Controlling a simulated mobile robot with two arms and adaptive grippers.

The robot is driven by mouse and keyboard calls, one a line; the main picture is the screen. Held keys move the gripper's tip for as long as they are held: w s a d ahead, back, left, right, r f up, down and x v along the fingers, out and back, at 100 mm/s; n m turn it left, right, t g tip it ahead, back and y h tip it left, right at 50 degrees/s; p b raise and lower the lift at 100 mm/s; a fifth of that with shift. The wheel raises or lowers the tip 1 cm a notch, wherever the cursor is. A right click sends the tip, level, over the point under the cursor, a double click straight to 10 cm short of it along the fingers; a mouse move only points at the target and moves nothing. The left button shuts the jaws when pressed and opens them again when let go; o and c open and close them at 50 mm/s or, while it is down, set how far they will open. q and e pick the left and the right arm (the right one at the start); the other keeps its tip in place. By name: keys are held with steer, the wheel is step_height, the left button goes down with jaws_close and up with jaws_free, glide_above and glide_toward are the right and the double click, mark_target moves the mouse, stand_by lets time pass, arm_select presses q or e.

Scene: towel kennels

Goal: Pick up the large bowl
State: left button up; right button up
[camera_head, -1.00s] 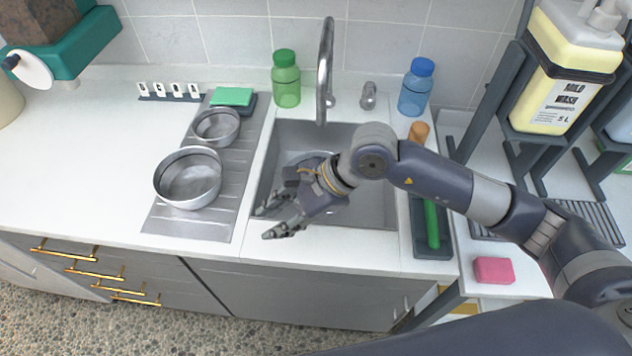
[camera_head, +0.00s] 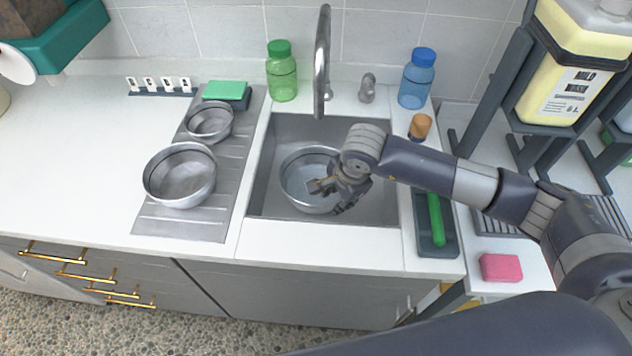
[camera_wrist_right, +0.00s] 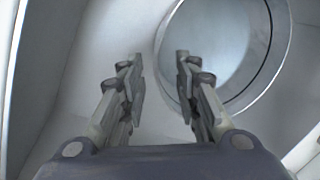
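A large steel bowl (camera_head: 180,178) stands upright on the ribbed drainboard left of the sink. A smaller steel bowl (camera_head: 209,123) stands behind it. Another wide steel bowl (camera_head: 297,178) is inside the sink; my right gripper (camera_head: 328,198) hides part of its right side. That gripper is open and empty over this bowl's right front part. In the right wrist view, the two fingers (camera_wrist_right: 159,58) are apart and a round bowl (camera_wrist_right: 228,50) lies ahead and to the right. I cannot tell whether they touch it. My left gripper is not in view.
The sink (camera_head: 255,185) has a tall tap (camera_head: 322,65) behind it. A green bottle (camera_head: 282,75) and a blue bottle (camera_head: 416,80) stand at the back. A tray (camera_head: 436,245) with a green-handled brush and a pink sponge (camera_head: 500,267) are at right.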

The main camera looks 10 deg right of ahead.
mark_target(334, 203)
steer(key=shift+p+x, duration=0.55)
steer(key=shift+x, duration=1.75)
jaws_close()
